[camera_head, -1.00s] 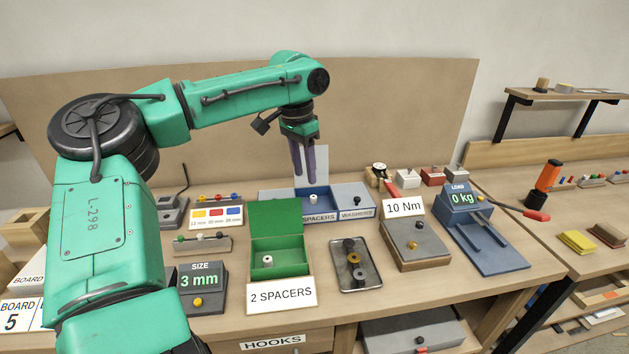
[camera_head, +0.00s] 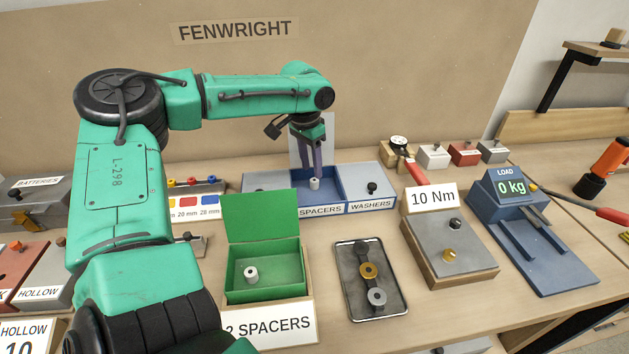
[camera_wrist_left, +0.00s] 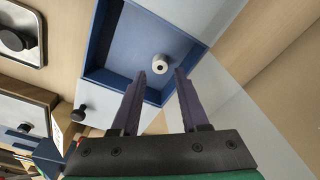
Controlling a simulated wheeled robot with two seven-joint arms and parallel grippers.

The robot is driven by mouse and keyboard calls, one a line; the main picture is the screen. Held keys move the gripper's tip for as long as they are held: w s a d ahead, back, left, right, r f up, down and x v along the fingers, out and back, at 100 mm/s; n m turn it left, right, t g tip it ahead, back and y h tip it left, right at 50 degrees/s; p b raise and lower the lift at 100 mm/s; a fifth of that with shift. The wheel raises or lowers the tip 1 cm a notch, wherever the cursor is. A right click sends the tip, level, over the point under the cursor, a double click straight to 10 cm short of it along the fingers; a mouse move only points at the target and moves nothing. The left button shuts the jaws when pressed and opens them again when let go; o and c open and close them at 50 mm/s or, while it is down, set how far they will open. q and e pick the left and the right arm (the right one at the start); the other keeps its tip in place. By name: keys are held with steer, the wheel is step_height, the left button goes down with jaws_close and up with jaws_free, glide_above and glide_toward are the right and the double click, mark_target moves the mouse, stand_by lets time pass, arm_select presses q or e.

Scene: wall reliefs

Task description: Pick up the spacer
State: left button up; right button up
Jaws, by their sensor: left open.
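A white spacer (camera_head: 314,184) with a dark centre hole stands in the blue bin (camera_head: 345,205) labelled SPACERS. It also shows in the left wrist view (camera_wrist_left: 160,63), on the bin floor just ahead of the fingertips. My left gripper (camera_head: 305,166) hangs over this bin, pointing down. In the wrist view its two dark purple fingers (camera_wrist_left: 159,79) are apart, with nothing between them, and the spacer lies beyond the gap. Another white spacer (camera_head: 251,274) stands in the green box (camera_head: 262,222) labelled 2 SPACERS. My right gripper is not in view.
The bin's low walls surround the spacer, and a lidded WASHERS compartment (camera_head: 371,205) adjoins it. A tray (camera_head: 357,302) with round parts, the 10 Nm block (camera_head: 440,262) and the blue load scale (camera_head: 515,225) stand to the right. A tall backboard (camera_head: 400,70) rises behind.

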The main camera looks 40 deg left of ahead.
mark_target(314, 180)
arm_select(q)
steer(key=f, duration=0.4)
steer(key=shift+w+d+f+p, duration=0.1)
steer(key=shift+w+f+p, duration=0.05)
steer(key=shift+w+p, duration=0.2)
steer(key=shift+f, duration=0.2)
jaws_close()
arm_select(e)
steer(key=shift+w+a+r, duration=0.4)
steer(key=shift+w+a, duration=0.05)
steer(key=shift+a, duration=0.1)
